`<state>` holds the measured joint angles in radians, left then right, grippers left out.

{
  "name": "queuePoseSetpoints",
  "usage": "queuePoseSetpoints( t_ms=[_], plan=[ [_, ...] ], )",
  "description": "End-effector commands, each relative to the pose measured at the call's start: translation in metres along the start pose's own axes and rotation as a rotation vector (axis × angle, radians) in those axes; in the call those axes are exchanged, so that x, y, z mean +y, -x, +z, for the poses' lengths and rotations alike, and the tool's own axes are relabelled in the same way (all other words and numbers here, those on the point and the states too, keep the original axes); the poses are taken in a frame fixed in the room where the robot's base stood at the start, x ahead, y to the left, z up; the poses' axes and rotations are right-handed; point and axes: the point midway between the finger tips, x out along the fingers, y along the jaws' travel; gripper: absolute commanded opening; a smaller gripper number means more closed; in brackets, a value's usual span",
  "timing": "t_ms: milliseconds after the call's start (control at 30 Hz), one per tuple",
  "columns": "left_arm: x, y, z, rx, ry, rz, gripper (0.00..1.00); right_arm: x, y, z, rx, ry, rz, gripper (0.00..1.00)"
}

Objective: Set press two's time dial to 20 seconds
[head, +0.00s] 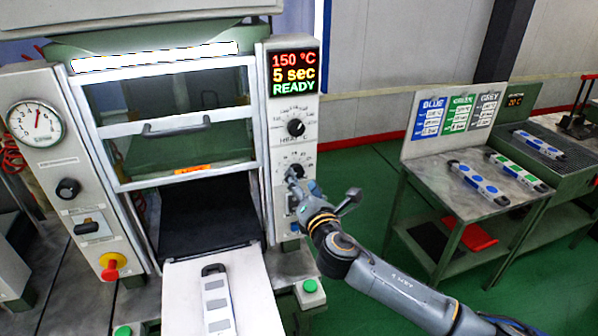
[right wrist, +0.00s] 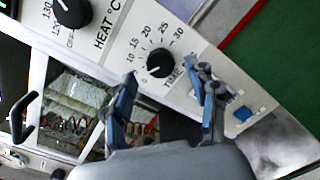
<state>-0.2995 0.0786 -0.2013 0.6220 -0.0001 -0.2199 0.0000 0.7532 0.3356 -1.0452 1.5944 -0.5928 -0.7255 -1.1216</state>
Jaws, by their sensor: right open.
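The press (head: 262,150) stands in the head view, its display (head: 293,74) reading 150 °C, 5 sec, READY. Its black time dial (right wrist: 160,62) shows in the right wrist view, with a scale marked 10 to 30 around it; its exact pointer direction is hard to tell. In the head view the time dial (head: 297,171) is partly hidden by a finger. My right gripper (head: 314,190) is open in front of the panel. In the right wrist view the gripper's fingers (right wrist: 165,76) are spread either side of the dial, with nothing between them. My left gripper is not in view.
The heat dial (head: 295,127) sits above the time dial. A blue button (right wrist: 242,113) is below it on the panel. A pale mould (head: 217,300) lies on the front shelf. A side table (head: 440,178) at right holds moulds and colour cards.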

Motion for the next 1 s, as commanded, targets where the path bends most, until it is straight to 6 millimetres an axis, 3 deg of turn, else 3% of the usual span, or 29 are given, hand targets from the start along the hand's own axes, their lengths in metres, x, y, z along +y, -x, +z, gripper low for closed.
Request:
queuePoseSetpoints(
  t_ms=[300, 667, 933, 1000],
  plan=[
    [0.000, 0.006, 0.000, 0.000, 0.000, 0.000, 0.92, 0.000, -0.032, 0.000, 0.000, 0.001, 0.000, 0.58],
    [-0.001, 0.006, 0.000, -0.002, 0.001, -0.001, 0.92, 0.000, -0.035, 0.000, 0.001, -0.001, 0.001, 0.58],
    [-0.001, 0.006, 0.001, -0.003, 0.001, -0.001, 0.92, 0.000, -0.035, 0.000, 0.001, 0.000, 0.000, 0.07],
    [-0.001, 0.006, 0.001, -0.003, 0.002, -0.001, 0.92, 0.000, -0.035, 0.000, 0.001, 0.000, 0.000, 0.04]
  ],
)
